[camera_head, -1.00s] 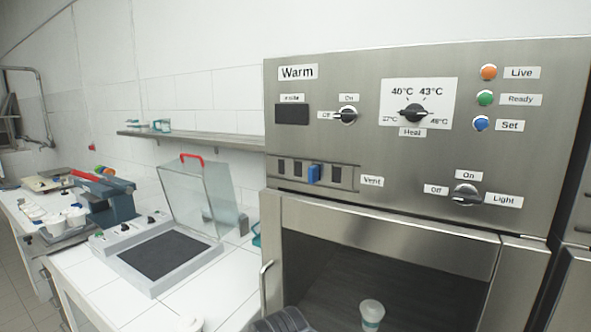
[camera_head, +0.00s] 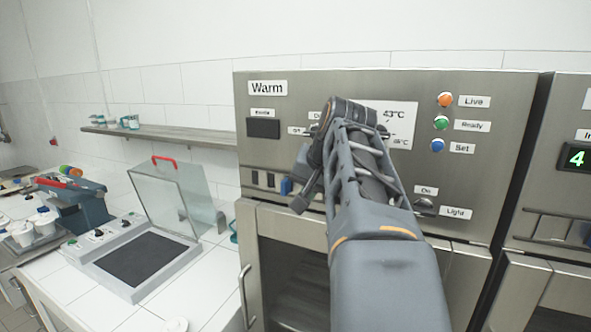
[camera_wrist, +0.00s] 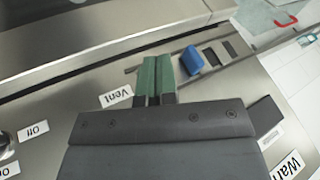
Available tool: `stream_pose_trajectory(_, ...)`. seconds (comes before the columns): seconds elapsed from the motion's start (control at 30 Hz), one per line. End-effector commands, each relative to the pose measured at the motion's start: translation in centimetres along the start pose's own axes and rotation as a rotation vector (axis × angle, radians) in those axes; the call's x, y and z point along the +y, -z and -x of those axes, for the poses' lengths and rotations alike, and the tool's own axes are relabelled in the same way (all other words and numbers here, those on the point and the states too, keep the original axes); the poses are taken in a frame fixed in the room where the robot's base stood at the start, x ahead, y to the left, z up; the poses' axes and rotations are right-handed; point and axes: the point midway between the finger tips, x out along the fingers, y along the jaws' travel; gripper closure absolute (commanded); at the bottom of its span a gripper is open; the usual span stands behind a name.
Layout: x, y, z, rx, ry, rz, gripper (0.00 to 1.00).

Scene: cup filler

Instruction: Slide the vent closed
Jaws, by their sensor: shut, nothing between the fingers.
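The vent slider is a small blue knob (camera_head: 286,186) on a slotted strip on the front of the steel Warm unit. Two dark slots show to its left in the head view. In the wrist view the blue knob (camera_wrist: 192,60) is just right of my fingers, with dark slots beyond it. My gripper (camera_wrist: 157,77) is shut and empty, its green fingertips side by side over the strip, between the knob and the Vent label (camera_wrist: 116,97). A narrow gap seems to separate fingers and knob; contact is unclear. In the head view my arm hides the Vent label and the strip's right part.
The Warm unit's panel has a Light knob (camera_head: 424,206) and orange, green and blue (camera_head: 437,146) buttons to the right of my arm. A clear-lidded machine (camera_head: 150,255) stands on the white counter at left. A wall shelf (camera_head: 160,135) runs behind it.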

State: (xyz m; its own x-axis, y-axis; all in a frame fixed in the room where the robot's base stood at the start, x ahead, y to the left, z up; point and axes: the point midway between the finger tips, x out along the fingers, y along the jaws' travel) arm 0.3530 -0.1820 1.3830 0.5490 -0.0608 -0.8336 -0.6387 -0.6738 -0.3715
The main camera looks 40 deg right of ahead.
Motion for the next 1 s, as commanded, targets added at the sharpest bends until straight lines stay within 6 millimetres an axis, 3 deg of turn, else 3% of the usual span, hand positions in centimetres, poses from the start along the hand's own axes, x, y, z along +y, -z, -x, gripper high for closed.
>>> stream_pose_trajectory(0.03,0.3,1.6,2.1,0.024,0.002,-0.036,1.0)
stream_pose_trajectory(0.1,0.7,2.7,3.9,0.044,0.006,-0.068,1.0)
stream_pose_trajectory(0.33,1.2,3.9,6.2,0.072,0.012,-0.108,1.0)
stream_pose_trajectory(0.73,1.1,3.9,5.7,0.071,0.012,-0.106,1.0)
stream_pose_trajectory(1.0,1.0,4.1,1.8,0.067,0.013,-0.105,1.0)
